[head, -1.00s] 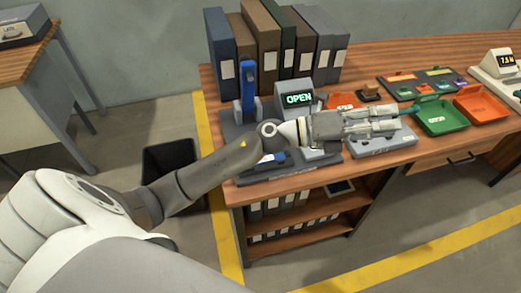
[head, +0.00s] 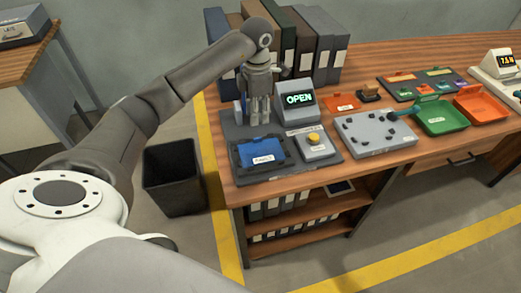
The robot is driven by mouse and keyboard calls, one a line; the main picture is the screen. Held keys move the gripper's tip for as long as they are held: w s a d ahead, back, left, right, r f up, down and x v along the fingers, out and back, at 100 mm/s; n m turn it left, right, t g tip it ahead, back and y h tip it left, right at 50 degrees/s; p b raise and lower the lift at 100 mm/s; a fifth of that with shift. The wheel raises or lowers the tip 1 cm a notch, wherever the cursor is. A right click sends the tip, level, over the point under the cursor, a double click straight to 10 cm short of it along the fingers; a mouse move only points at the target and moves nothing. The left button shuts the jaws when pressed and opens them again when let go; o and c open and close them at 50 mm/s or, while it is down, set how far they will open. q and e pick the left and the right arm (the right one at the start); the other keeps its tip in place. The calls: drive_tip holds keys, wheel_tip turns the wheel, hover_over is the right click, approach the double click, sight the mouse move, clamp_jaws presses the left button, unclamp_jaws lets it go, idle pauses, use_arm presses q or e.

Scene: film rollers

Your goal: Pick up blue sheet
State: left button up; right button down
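A blue sheet (head: 258,149) lies in a dark-framed tray (head: 236,160) with a white label, on the dark base of a machine at the left end of the desk. My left gripper (head: 260,118) points down over the rear of this base, behind the tray and left of the OPEN display. I cannot tell whether the fingers hold anything. The gripper is apart from the blue sheet. My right gripper is not in view.
The OPEN display (head: 299,99) and a yellow button (head: 314,138) are beside the tray. A grey pegged board (head: 376,143), green tray (head: 443,119) and orange tray (head: 482,107) lie to the right. Binders (head: 325,52) stand behind. A black bin (head: 171,178) is on the floor.

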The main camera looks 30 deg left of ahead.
use_arm(q)
hover_over(258, 138)
wheel_tip(258, 138, down, 5)
drive_tip(key=shift+r, duration=0.2)
drive_tip(key=shift+a+f+p, duration=0.1)
drive_tip(key=shift+f+p, duration=0.8)
drive_tip(key=shift+f, duration=1.75)
clamp_jaws()
